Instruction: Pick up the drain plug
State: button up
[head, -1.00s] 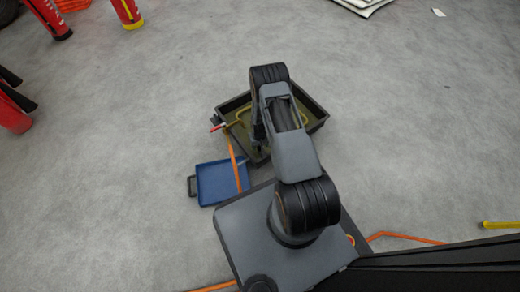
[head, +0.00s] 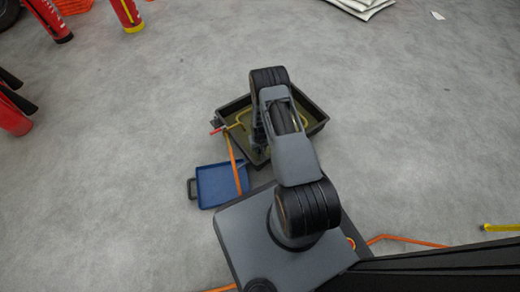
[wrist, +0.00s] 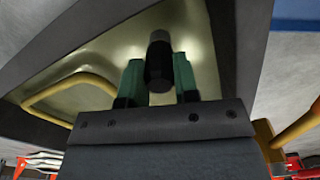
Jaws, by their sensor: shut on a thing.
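The drain plug (wrist: 159,60) is a small dark cylinder, seen in the wrist view between the two green fingers of my gripper (wrist: 158,76). The fingers are shut on it. Behind it is the pale, olive-tinted floor of a dark-walled tray (wrist: 205,25); I cannot tell whether the plug touches that floor. In the head view the same black tray (head: 316,131) lies on the floor under my arm. My arm hides the plug and the gripper there.
A blue tray (head: 216,186) sits just in front. Red extinguishers (head: 45,17) stand at the upper left. The grey floor to left and right is mostly clear.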

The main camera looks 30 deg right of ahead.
jog(key=shift+r, duration=0.2)
jog(key=shift+r+p, duration=0.25)
jog(key=shift+p, duration=0.05)
jog(key=r, duration=0.1)
jog(key=r+p, duration=0.2)
jog(key=shift+a+r, duration=0.25)
jog(key=shift+a, duration=0.05)
jog(key=s+a+r+p, duration=0.1)
jog(key=a+r+p, duration=0.2)
jog(key=a, duration=0.3)
jog(key=s+a+r+p, duration=0.2)
jog(key=a+r+p, duration=0.1)
jog(key=a+r, duration=0.2)
jog(key=shift+a+r, duration=0.35)
jog(key=shift+a, duration=0.7)
